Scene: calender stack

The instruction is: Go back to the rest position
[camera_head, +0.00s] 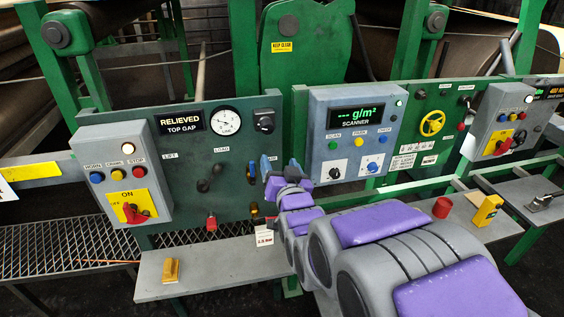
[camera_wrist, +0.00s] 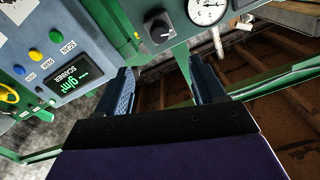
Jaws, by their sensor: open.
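My gripper (camera_head: 274,176) reaches forward at the gap between the relieved top gap panel (camera_head: 180,165) and the scanner box (camera_head: 325,125). Its tip lies close to the blue handle (camera_head: 251,172) in the head view; I cannot tell whether they touch. In the wrist view my gripper (camera_wrist: 163,82) is open, its two dark fingers apart with nothing held between them. My purple and grey arm stretches in from the lower right of the head view and hides part of the bench and panels.
A control box (camera_head: 120,172) with a red switch stands left. A yellow handwheel (camera_head: 432,123) is right of the scanner. A grey shelf (camera_head: 215,265) holds a yellow block (camera_head: 171,270). A red cylinder (camera_head: 442,207) and another yellow block (camera_head: 487,210) sit on the right bench.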

